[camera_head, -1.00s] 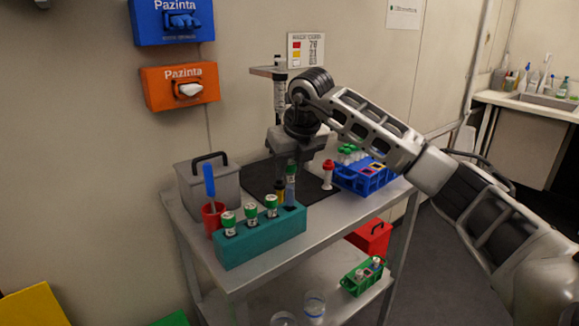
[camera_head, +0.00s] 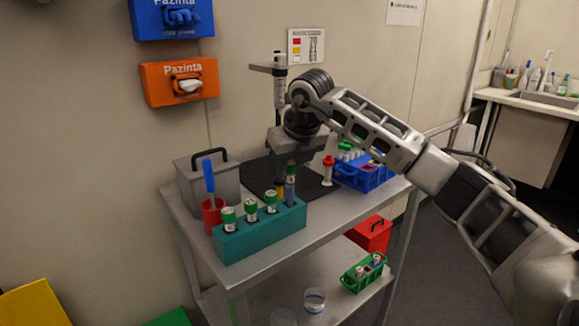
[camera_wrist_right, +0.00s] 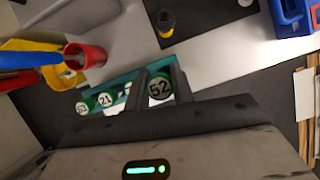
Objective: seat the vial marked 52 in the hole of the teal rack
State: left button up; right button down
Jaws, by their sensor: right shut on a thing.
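The teal rack (camera_head: 262,238) stands at the cart's front left edge. My right gripper (camera_head: 291,164) points down over the rack's right end. In the wrist view, my right gripper (camera_wrist_right: 160,88) is shut on the vial marked 52 (camera_wrist_right: 159,89), its green cap between the two fingers. In the head view the vial (camera_head: 290,188) looks upright, its lower end at the rack's right-end hole. I cannot tell how deep it sits. Several other green-capped vials (camera_head: 250,211) stand in the rack. My left gripper is not in view.
A red cup (camera_head: 213,216) with a blue-handled tool stands left of the rack, before a grey lidded box (camera_head: 208,180). A yellow-marked vial (camera_head: 280,188) is close behind the held vial. A red-capped vial (camera_head: 328,172) and blue rack (camera_head: 365,180) stand to the right.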

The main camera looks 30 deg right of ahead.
aim_at(290, 184)
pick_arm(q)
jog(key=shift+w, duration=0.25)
pick_arm(e)
jog(key=shift+f, duration=0.25)
pick_arm(q)
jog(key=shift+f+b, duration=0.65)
jog(key=shift+b, duration=0.65)
pick_arm(e)
jog(key=shift+f, duration=1.95)
dwell(0.5)
